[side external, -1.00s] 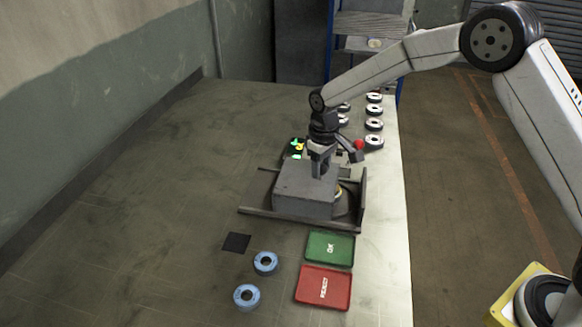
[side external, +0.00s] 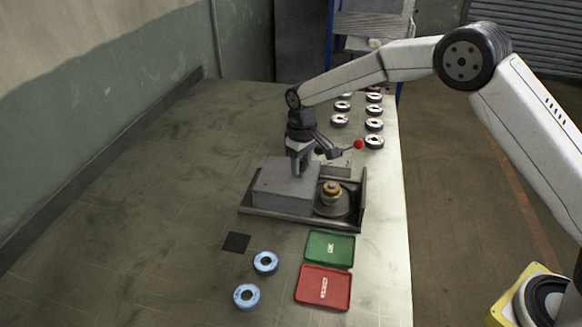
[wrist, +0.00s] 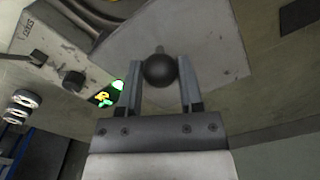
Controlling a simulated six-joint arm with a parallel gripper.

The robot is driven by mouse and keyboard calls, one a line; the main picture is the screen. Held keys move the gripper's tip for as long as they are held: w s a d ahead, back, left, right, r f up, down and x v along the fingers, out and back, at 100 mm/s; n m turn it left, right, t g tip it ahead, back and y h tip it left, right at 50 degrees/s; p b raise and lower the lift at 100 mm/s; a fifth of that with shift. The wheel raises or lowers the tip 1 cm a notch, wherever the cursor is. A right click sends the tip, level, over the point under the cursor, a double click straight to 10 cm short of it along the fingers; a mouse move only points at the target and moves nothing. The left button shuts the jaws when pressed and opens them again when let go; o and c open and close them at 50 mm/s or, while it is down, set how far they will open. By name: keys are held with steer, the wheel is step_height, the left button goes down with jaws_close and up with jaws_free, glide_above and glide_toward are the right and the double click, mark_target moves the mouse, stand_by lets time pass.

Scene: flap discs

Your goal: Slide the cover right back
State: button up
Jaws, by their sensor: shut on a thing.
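The cover (side external: 285,188) is a grey box on a low metal base with rails (side external: 280,218). It sits over the left part of the base in the side view. Right of it, a round spindle with a brass-coloured top (side external: 331,190) stands uncovered on a dark round seat. My gripper (side external: 299,172) is above the cover, its fingers pointing down. In the wrist view its fingers (wrist: 162,90) are shut on a dark ball knob (wrist: 160,70), with the cover's grey top (wrist: 170,30) behind it.
Green OK tray (side external: 330,248) and red REJECT tray (side external: 323,287) lie in front. Two blue rings (side external: 265,263) and a black square (side external: 236,242) lie to their left. Several discs (side external: 374,125) stand behind, near a red-knobbed lever (side external: 358,145). The table's left side is clear.

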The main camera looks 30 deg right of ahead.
mark_target(288, 175)
steer(key=shift+w+a+r, duration=0.1)
steer(key=shift+w+a, duration=1)
steer(key=shift+w, duration=0.2)
steer(key=o, duration=0.9)
steer(key=shift+s, duration=0.1)
steer(key=shift+r, duration=3.95)
steer(key=shift+s+d, duration=0.1)
steer(key=s+d+f+m+t, duration=0.1)
steer(key=s+d, duration=0.3)
steer(key=s, duration=0.5)
steer(key=s+d+f+m, duration=0.1)
steer(key=s+d, duration=0.3)
steer(key=s, duration=0.6)
steer(key=s+d+f+m+t, duration=0.1)
steer(key=s+d, duration=0.3)
steer(key=s, duration=0.6)
steer(key=shift+s+f+t, duration=0.25)
steer(key=shift+f+t, duration=0.05)
steer(key=shift+f, duration=0.2)
